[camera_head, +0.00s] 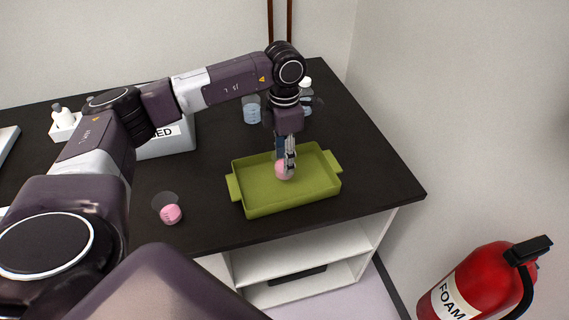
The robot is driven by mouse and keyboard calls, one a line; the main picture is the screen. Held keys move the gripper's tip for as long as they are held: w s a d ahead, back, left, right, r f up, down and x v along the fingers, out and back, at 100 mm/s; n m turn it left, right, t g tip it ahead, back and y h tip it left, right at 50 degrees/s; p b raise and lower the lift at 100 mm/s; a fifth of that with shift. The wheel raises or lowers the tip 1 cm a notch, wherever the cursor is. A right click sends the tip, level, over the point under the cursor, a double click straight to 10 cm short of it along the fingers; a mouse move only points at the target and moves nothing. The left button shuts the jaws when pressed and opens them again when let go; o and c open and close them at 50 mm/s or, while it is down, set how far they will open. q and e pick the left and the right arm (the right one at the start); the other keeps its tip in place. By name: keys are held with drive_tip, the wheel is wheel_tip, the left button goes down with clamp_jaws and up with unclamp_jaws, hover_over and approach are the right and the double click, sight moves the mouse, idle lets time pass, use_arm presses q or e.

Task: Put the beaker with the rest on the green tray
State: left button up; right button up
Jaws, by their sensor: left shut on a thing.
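The green tray (262,208) lies on the dark tabletop near its right front. My left gripper (288,166) points down over the tray and is shut on a beaker with pink contents (281,173). The fingers partly hide this beaker. I cannot tell whether it touches the tray floor. My right gripper is not in view.
Clear beakers with bluish liquid (251,112) stand behind the tray. A white-capped bottle (305,84) is there too. A grey labelled box (170,142) and white bottles (63,116) stand at the back left. A red fire extinguisher (475,285) is right of the table.

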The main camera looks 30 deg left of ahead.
use_arm(q)
wheel_tip(320, 180, down, 4)
drive_tip(key=shift+r+p, duration=0.25)
drive_tip(key=shift+p, duration=0.1)
drive_tip(key=shift+f, duration=0.15)
drive_tip(key=o, duration=1.2)
drive_tip(key=shift+o, duration=0.5)
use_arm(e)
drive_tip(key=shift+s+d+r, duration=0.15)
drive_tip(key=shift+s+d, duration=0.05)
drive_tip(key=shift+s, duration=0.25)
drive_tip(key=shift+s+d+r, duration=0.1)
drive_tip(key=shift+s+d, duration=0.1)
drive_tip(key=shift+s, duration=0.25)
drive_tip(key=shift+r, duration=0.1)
